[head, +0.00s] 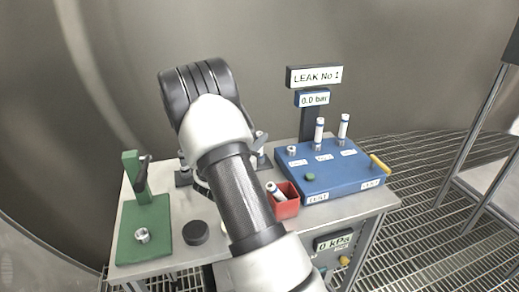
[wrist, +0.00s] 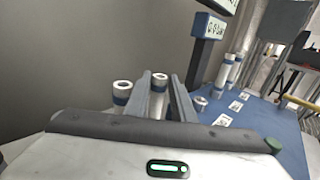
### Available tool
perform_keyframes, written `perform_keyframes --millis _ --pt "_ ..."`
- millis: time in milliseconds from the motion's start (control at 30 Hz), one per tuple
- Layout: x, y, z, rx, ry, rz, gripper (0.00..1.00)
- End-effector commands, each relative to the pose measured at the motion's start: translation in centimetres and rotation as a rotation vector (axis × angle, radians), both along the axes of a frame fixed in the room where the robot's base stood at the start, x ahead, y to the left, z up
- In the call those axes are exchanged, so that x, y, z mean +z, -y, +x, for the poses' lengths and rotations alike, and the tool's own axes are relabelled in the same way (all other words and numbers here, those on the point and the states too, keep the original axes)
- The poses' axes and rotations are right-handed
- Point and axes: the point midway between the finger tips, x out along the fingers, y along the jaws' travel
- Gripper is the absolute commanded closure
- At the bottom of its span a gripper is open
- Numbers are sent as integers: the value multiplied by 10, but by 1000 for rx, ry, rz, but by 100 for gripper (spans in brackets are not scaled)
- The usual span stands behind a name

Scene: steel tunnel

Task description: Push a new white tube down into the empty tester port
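The blue tester (head: 340,172) stands on the right of the bench. Its left port (head: 291,150) is empty; white tubes with blue bands stand upright in the middle port (head: 319,133) and right port (head: 343,126). In the wrist view, my gripper (wrist: 161,80) has its two fingers apart on either side of a white tube (wrist: 159,84) with a blue band; whether they touch it is unclear. Another white tube (wrist: 122,91) stands left of the fingers. In the head view my arm hides the fingertips and that tube.
A red bin (head: 287,210) with a tilted white tube (head: 275,190) stands before the tester. A green press stand (head: 144,238) and a dark round piece (head: 196,232) are at the left. A sign post (head: 311,122) rises behind the tester. A yellow handle (head: 380,164) is on its right.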

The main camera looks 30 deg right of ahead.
Motion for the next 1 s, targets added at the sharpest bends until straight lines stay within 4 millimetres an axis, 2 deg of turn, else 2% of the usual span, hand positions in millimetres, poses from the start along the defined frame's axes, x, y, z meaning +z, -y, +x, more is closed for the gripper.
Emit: perform_keyframes --millis 33,200,433,567,867,1000 --pt "-2 8 4 -2 1 1 77" --pt "0 20 12 0 1 1 77" --pt "0 21 13 2 0 0 77" --pt "0 21 13 2 0 0 99" --pt "3 21 13 1 1 0 100" --pt "23 21 13 2 4 -1 100"
